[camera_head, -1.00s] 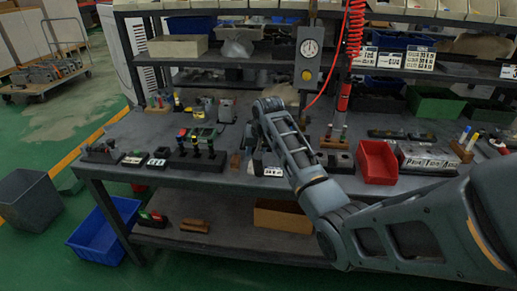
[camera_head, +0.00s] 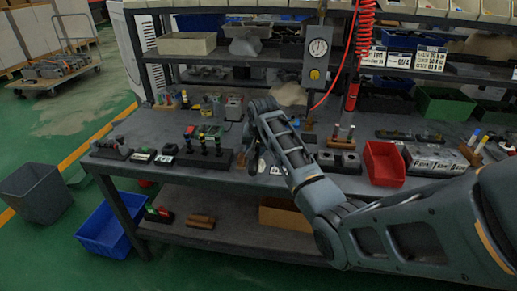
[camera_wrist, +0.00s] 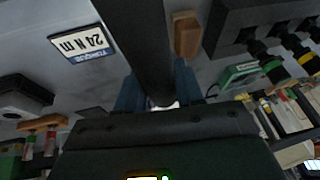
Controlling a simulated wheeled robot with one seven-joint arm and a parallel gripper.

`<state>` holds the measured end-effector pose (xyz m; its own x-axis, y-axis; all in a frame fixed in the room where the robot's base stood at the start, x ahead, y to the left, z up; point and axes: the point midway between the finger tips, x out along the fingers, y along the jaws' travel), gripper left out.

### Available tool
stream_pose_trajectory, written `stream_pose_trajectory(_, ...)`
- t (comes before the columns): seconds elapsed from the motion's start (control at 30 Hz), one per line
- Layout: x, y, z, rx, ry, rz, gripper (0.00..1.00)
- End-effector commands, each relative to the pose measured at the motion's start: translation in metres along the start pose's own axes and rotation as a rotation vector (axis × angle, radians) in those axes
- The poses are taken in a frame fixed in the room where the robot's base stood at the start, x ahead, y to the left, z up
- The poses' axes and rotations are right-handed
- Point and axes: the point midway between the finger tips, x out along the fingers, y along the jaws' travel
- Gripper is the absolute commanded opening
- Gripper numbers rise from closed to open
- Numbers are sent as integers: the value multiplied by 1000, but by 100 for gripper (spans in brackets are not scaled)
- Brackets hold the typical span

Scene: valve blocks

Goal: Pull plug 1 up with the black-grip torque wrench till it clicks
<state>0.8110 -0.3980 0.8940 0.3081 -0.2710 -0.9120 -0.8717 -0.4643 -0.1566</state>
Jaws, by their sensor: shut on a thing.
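In the wrist view my gripper (camera_wrist: 158,90) is shut on a thick black bar (camera_wrist: 147,40), which looks like the black grip of the torque wrench. The bar's far end leaves the top of the picture. In the head view my gripper (camera_head: 256,152) is low over the middle of the bench, partly hidden by my arm. A black rack (camera_head: 205,162) with several upright colour-collared handles stands to its left; it also shows at the wrist view's upper right (camera_wrist: 232,25). A "TORQUE 24 N m" label (camera_wrist: 82,44) lies on the bench. I cannot tell which thing is plug 1.
A red bin (camera_head: 384,165) and a grey metal block (camera_head: 435,160) stand on the bench to the right. A gauge post (camera_head: 317,60) and red coiled hose (camera_head: 365,30) are behind my arm. A small wooden block (camera_wrist: 187,35) is near the bar.

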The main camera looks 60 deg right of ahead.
Motion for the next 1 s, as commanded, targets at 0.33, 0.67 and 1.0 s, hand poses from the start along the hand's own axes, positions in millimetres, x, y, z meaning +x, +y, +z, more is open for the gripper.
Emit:
stream_pose_trajectory(0.33, 0, -10, 0, 50, 12, 18, 0)
stream_pose_trajectory(0.67, 0, -11, 0, 54, 13, 19, 0)
stream_pose_trajectory(1.0, 3, -25, -2, 128, 26, 50, 0)
